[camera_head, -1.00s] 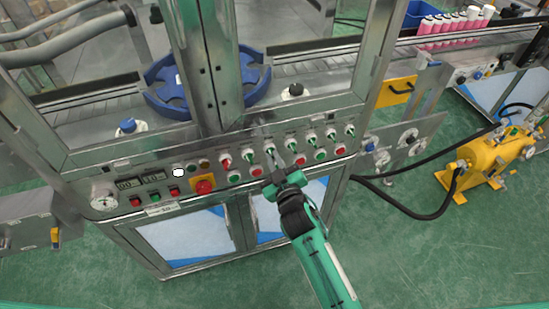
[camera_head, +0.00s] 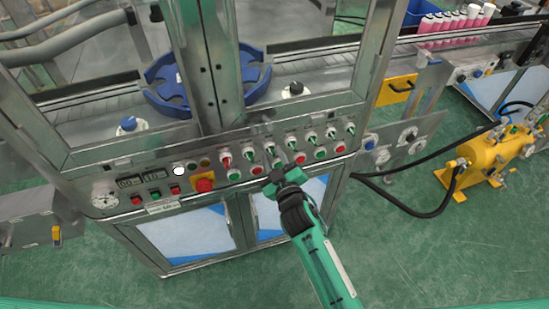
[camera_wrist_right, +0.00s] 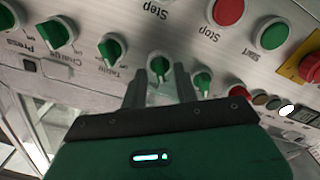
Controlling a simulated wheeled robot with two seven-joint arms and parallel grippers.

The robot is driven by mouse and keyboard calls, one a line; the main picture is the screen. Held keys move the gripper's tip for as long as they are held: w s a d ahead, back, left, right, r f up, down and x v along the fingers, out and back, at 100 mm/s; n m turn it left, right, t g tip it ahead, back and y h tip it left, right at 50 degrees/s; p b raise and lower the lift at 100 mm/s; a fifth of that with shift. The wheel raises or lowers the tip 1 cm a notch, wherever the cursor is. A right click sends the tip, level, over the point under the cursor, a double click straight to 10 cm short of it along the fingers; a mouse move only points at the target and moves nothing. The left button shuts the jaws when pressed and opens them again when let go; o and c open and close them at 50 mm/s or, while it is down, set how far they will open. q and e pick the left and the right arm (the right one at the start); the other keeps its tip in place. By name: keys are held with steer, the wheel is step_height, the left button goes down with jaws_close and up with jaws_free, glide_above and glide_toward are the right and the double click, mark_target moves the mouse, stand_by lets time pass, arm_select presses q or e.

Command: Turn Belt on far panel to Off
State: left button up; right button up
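The far panel (camera_head: 150,208) carries a row of rotary selector knobs. My right gripper (camera_head: 272,164) is in front of the third knob from the row's left, a green one (camera_head: 269,148). In the right wrist view, which is upside down, this knob (camera_wrist_right: 158,66) sits between the two separated fingers of the gripper (camera_wrist_right: 161,72). I cannot tell whether the fingers touch it. Its label is hidden by the gripper; I cannot read "Belt". A green knob (camera_wrist_right: 202,82) is close beside one finger. My left gripper is not in view.
Red and green push buttons (camera_head: 257,170) sit below the knobs, close to my gripper. A red emergency button on yellow (camera_head: 204,184) is to the left. Glass frames stand above the panel. A yellow pump (camera_head: 490,158) with hoses stands at right on open floor.

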steer(key=shift+s, duration=0.1)
